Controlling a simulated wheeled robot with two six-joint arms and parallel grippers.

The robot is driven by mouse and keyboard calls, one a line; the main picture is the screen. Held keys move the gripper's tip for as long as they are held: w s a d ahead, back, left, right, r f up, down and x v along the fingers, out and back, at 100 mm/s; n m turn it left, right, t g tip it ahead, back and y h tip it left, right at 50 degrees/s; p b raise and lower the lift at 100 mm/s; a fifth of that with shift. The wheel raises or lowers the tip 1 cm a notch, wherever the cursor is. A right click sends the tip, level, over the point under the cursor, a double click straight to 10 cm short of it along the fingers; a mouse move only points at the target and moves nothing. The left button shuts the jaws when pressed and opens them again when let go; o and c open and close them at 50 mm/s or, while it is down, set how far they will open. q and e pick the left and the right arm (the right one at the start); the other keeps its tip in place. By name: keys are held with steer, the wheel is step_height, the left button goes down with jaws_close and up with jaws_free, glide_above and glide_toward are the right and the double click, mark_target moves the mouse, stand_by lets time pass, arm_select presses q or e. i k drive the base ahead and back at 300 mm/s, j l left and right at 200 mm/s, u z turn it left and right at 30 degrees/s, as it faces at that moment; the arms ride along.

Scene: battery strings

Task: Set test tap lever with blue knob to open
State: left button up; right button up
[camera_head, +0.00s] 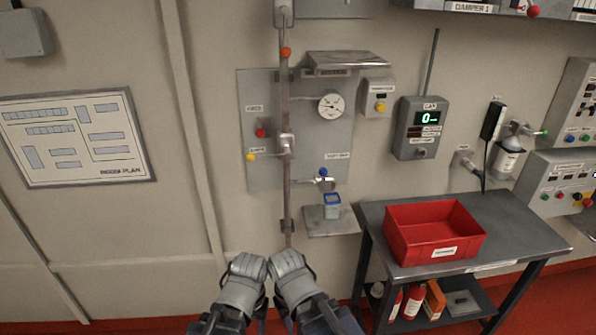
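The test tap lever's blue knob (323,172) is on the lower right of a grey wall panel (262,100), under a small label. The tap body (319,181) is a small metal fitting just below the knob. The picture is too small to show the lever's angle clearly. My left gripper (249,263) and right gripper (286,261) are side by side, below and left of the tap, apart from it. Their fingertips point away from me, and whether they are open or shut is unclear. I see nothing held in them.
A blue-rimmed cup (332,206) stands on a small shelf (330,225) under the tap. A vertical pipe (287,200) runs left of it, with red (260,132) and yellow (250,157) knobs nearby. A metal table (510,235) with a red bin (410,242) stands right.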

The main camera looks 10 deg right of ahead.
mark_target(323, 171)
steer(key=z, duration=0.4)
steer(key=i+j+z, duration=0.1)
steer(key=j+z, duration=0.25)
steer(key=i+j+z, duration=0.1)
steer(key=z, duration=0.3)
steer(key=j+z, duration=0.65)
steer(key=j, duration=1.35)
steer(key=k, duration=0.05)
